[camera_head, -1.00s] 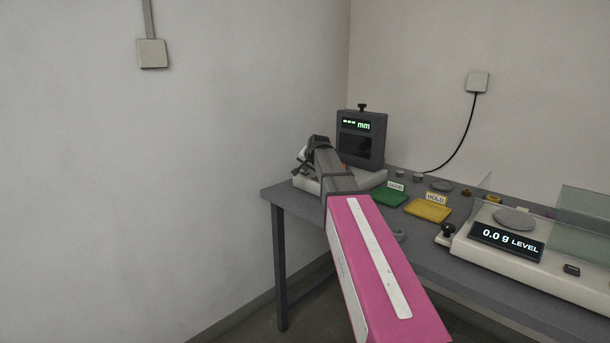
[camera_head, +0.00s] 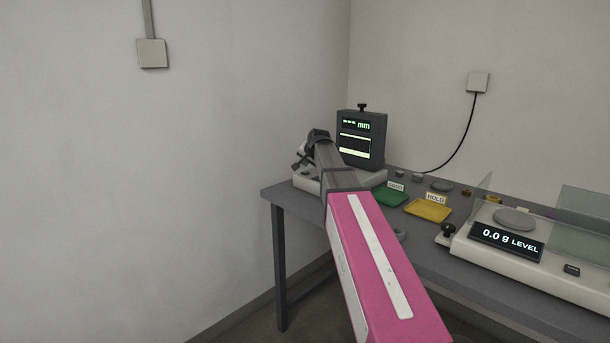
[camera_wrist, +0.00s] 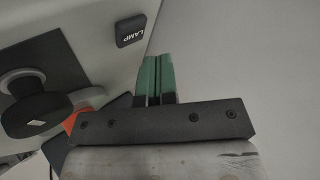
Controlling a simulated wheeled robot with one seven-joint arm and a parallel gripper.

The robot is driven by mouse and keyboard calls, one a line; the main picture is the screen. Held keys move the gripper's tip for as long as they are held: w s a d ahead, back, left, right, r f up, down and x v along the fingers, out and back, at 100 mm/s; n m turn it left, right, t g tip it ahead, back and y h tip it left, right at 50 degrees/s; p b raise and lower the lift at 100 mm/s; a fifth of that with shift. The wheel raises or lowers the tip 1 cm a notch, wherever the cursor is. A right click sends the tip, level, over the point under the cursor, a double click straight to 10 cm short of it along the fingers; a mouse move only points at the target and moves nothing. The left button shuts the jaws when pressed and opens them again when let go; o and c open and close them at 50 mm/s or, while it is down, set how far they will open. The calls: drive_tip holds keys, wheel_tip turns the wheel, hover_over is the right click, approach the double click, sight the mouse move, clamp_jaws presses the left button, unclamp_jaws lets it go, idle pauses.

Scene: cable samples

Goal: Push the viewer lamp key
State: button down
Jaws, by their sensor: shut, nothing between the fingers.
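The lamp key (camera_wrist: 130,29) is a small dark key marked LAMP on the pale base of the viewer, near the top of the wrist view. My gripper (camera_wrist: 158,58) is shut and empty, its green fingers side by side. In the wrist view the fingertips are just right of and below the key, with a small gap in the picture; their height over it is unclear. In the head view the viewer (camera_head: 376,161) stands at the table's far left corner, its screen lit pale with a dark band. My arm hides the key there.
A dark round knob (camera_wrist: 43,104) and an orange part (camera_wrist: 76,118) are left of my fingers. On the table (camera_head: 420,254) are a green tray (camera_head: 388,198), a yellow tray (camera_head: 428,211) and a balance (camera_head: 520,262) reading 0.0 g. A wall is close on the left.

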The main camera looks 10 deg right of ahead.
drive_tip(key=shift+r, duration=2.45)
